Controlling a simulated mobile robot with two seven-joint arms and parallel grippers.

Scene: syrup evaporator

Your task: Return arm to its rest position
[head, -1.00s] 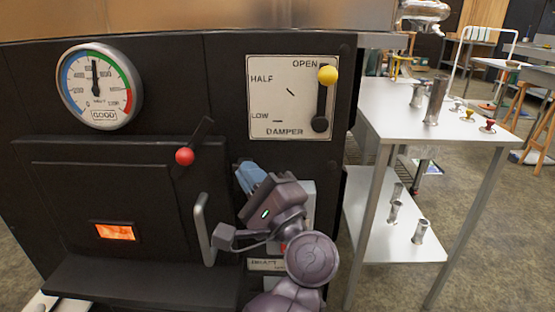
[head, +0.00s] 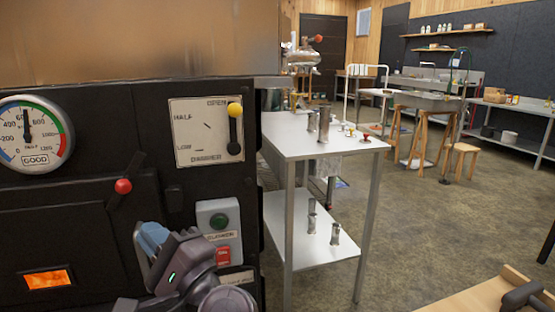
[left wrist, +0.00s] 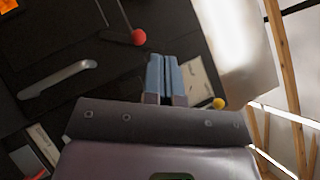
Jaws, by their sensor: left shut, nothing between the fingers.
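My left gripper (head: 152,238) is in front of the black evaporator front (head: 90,220), low in the head view. Its blue fingers are together and hold nothing; they also show closed in the left wrist view (left wrist: 163,78). The damper lever with its yellow knob (head: 235,110) stands up beside the OPEN mark, above and to the right of the gripper. The red-knobbed lever (head: 123,186) is above and left of the gripper; its knob also shows in the left wrist view (left wrist: 138,37). My right gripper does not show.
A metal table (head: 310,146) with a lower shelf and several metal cylinders stands to the right. A wooden surface (head: 490,296) is at the lower right. Open floor lies between them.

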